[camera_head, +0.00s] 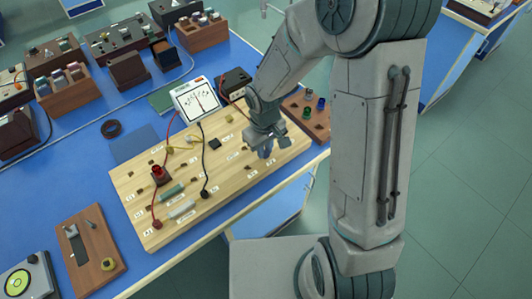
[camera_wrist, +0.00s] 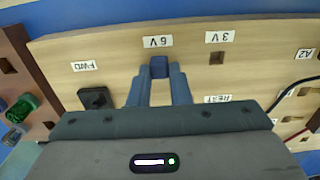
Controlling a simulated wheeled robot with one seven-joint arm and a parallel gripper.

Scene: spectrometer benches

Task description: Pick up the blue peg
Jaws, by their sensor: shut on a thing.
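The blue peg (camera_wrist: 159,67) shows in the wrist view as a dark blue block between my fingertips, beside the "6 V" label. My gripper (camera_wrist: 160,76) is shut on it, with one finger on each side. The peg is over the wooden board (camera_wrist: 120,58); I cannot tell whether its lower end is in a socket. In the head view my gripper (camera_head: 266,150) points down at the right part of the board (camera_head: 235,170), and the peg cannot be made out there.
A wooden rack (camera_head: 294,104) with several coloured pegs stands right of the board; a green peg (camera_wrist: 20,108) shows in the wrist view. A meter (camera_head: 197,98) stands behind the board. Red and black leads cross the board. The blue bench (camera_head: 45,185) has free room at left.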

